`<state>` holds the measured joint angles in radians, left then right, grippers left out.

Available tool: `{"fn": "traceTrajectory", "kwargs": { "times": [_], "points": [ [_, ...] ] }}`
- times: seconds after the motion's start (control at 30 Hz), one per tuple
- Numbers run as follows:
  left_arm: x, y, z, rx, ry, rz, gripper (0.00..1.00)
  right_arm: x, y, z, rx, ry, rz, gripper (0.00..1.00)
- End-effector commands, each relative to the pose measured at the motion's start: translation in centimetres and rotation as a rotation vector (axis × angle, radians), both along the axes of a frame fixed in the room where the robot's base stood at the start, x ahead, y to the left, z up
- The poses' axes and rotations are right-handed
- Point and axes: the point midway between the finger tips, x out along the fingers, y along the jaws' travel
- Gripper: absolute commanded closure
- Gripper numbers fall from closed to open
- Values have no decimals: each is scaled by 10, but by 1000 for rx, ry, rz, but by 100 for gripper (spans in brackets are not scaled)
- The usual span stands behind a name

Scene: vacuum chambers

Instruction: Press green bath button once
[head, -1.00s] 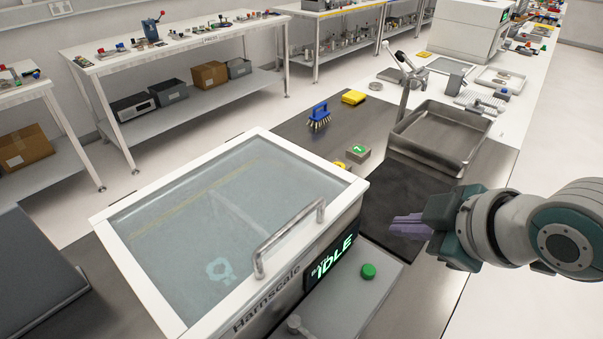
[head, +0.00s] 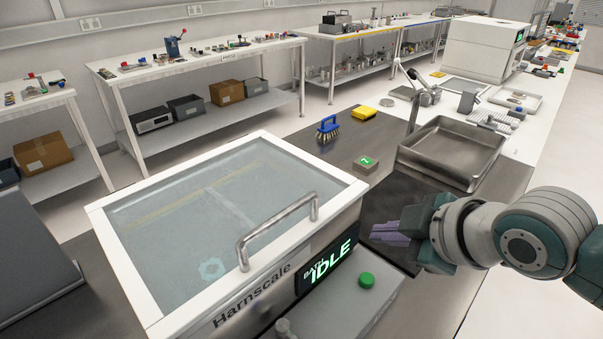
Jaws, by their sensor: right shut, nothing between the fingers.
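The green button (head: 367,280) sits on top of a grey ledge at the front of the bath (head: 226,232). The bath is a white-framed box with a clear lid, a metal handle and the name Harnscale. Its display (head: 329,263) reads "BATH IDLE" in green. My right gripper (head: 388,233) comes in from the right, shut and empty, with purple fingers pointing left. It is beyond the button and apart from it, over a dark mat. My left gripper is not in view.
A steel tray (head: 453,152) stands behind my right gripper. A blue brush (head: 328,129), a yellow sponge (head: 363,112) and a small block with a green top (head: 366,164) lie on the counter behind the bath. A grey knob (head: 284,327) is near the bath's front.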

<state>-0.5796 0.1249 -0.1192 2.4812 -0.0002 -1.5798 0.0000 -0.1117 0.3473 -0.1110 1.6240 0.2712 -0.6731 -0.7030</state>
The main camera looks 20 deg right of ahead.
Motion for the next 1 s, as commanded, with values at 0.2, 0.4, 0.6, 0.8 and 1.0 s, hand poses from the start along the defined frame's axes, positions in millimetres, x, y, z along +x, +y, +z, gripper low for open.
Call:
{"fn": "traceTrajectory", "kwargs": {
  "times": [0.2,0.4,0.6,0.8,1.0],
  "points": [
    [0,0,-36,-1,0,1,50,0,0,-34,1,0,-1,100],
    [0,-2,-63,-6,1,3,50,-1,0,-61,0,1,0,100],
    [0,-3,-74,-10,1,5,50,0,0,-76,1,1,-1,100],
    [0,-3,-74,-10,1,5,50,0,0,-77,1,1,-1,100],
    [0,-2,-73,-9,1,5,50,0,0,-77,1,1,0,100]
  ]
}}
